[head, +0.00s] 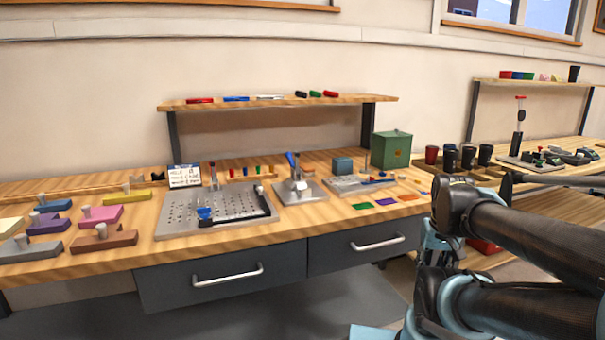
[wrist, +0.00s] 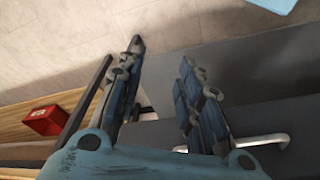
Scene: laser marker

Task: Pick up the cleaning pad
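I cannot say for certain which thing is the cleaning pad. Flat green (head: 361,206), purple (head: 386,202) and orange (head: 408,197) pieces lie near the front edge of the workbench (head: 330,222) in the head view. A small blue-grey block (head: 342,165) stands farther back. My gripper (wrist: 161,56) shows in the wrist view with its two fingers apart and nothing between them. It points past the drawer fronts toward the floor, away from the bench top. None of the flat pieces shows in the wrist view.
A perforated metal plate (head: 182,222) and several knobbed coloured blocks (head: 101,214) occupy the bench's left. A green box (head: 391,149) stands at the back right. Dark cups (head: 468,157) stand farther right. Drawer handles (head: 377,243) stick out in front. A red bin (wrist: 45,120) shows in the wrist view.

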